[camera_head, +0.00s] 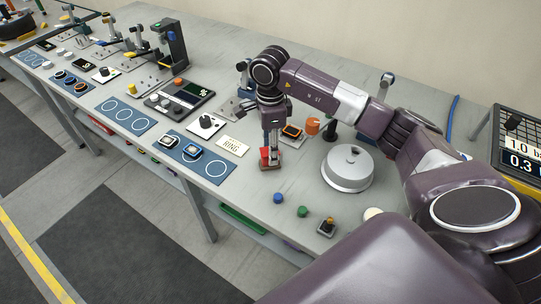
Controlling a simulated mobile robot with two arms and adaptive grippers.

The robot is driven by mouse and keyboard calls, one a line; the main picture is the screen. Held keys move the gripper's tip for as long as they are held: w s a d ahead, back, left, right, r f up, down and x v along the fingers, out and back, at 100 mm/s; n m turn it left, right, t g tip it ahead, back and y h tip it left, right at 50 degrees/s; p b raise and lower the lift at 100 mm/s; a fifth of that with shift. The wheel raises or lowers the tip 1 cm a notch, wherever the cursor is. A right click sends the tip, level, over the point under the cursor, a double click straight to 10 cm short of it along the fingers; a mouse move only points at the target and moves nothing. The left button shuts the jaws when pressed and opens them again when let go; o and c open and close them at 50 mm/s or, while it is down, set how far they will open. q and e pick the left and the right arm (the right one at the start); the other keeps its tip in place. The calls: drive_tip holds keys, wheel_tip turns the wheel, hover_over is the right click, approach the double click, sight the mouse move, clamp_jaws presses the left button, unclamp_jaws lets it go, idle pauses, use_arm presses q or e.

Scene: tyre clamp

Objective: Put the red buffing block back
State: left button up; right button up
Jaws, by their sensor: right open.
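The red buffing block (264,155) is a small red piece on the grey workbench, near its front edge. My right gripper (271,160) points straight down at it from above. Its fingers are open and come down right at the block, partly hiding it. I cannot tell whether they touch it. A small brown piece shows at the foot of the fingers. My left gripper is out of the picture.
A round grey metal drum (348,168) stands close to the right of the gripper. An orange knob (312,126) is behind. Blue and green buttons (302,211) sit in front.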

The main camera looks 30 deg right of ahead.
wheel_tip(320, 180, up, 8)
drive_tip(key=shift+f+b, duration=0.1)
drive_tip(key=shift+b, duration=0.9)
drive_tip(key=shift+r, duration=0.7)
